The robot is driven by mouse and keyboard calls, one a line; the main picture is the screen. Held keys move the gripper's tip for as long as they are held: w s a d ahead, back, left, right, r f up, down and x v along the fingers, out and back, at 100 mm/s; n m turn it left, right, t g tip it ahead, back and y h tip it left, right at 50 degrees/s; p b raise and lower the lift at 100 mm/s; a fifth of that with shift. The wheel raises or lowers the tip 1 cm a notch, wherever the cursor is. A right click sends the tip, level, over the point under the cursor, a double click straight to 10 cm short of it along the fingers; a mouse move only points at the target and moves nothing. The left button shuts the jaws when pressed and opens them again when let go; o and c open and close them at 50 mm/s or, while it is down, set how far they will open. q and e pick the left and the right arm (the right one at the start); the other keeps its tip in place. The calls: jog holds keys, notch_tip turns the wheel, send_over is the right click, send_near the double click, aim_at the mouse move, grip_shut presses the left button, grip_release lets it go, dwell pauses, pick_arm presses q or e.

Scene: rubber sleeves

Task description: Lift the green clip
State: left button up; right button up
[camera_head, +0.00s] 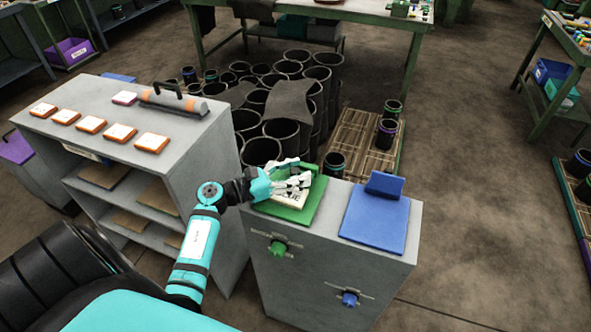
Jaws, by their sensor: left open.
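A flat green pad (312,210) lies on top of the grey cabinet. A raised green piece (290,162), which looks like the green clip, shows behind my gripper's fingers and is partly hidden by them. My left gripper (300,182) is open over the green pad, with its fingers close to the raised green piece. I cannot tell whether they touch it. A white lettered block or card (288,199) shows on the pad, just under the fingers. My right gripper is not in view.
A blue pad (372,222) with a raised blue flap (384,184) lies to the right on the grey cabinet (262,285). Green (278,249) and blue (350,299) knobs are on its front. Several black sleeves (262,151) stand behind. A shelf unit (200,143) is at left.

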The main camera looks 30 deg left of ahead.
pick_arm(q)
grip_shut()
dwell(0.4)
